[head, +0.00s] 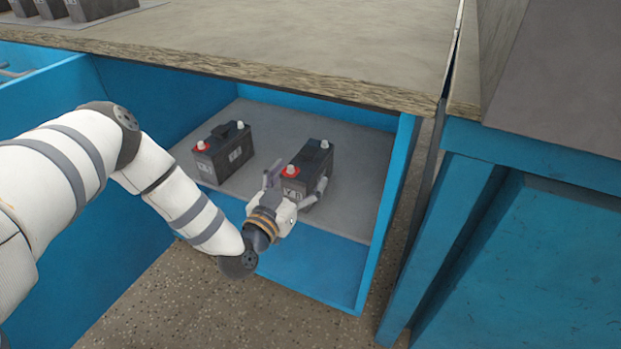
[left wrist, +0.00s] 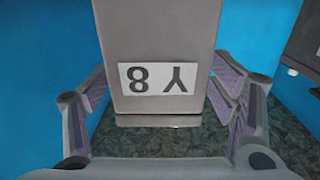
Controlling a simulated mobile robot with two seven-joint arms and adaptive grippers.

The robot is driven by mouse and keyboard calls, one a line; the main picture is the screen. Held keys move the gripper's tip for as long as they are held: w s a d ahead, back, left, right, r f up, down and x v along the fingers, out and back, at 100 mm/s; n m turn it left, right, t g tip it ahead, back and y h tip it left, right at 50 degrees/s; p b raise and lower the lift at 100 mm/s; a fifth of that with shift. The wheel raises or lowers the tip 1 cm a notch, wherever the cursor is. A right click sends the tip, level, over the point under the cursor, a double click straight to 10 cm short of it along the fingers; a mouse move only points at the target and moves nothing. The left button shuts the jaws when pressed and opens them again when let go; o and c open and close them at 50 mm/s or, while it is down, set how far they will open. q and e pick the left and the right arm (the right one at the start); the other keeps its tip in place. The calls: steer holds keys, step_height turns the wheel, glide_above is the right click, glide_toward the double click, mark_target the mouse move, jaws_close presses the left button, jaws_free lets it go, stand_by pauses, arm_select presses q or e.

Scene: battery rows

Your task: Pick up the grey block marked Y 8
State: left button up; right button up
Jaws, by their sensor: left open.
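The grey block marked Y 8 (left wrist: 170,40) fills the middle of the left wrist view, its white label upside down. In the head view it is the right-hand dark battery-like block (head: 318,157), upright on the grey shelf board, with a red-collared terminal and a pale one on top. My left gripper (head: 297,180) is open at its front, with one finger on each side. In the left wrist view the fingers (left wrist: 160,88) flank the block, with gaps visible. Part of its front is hidden by the gripper in the head view. My right gripper is not in view.
A similar block (head: 226,158) stands to the left on the same grey board (head: 355,200). Blue cabinet walls (head: 385,215) enclose the board, and a worktop (head: 260,40) overhangs it. More dark blocks (head: 50,10) stand on the worktop at top left.

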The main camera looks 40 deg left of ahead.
arm_select(q)
steer(key=x, duration=0.3)
steer(key=shift+w+f+b, duration=0.15)
steer(key=shift+b, duration=0.25)
jaws_close()
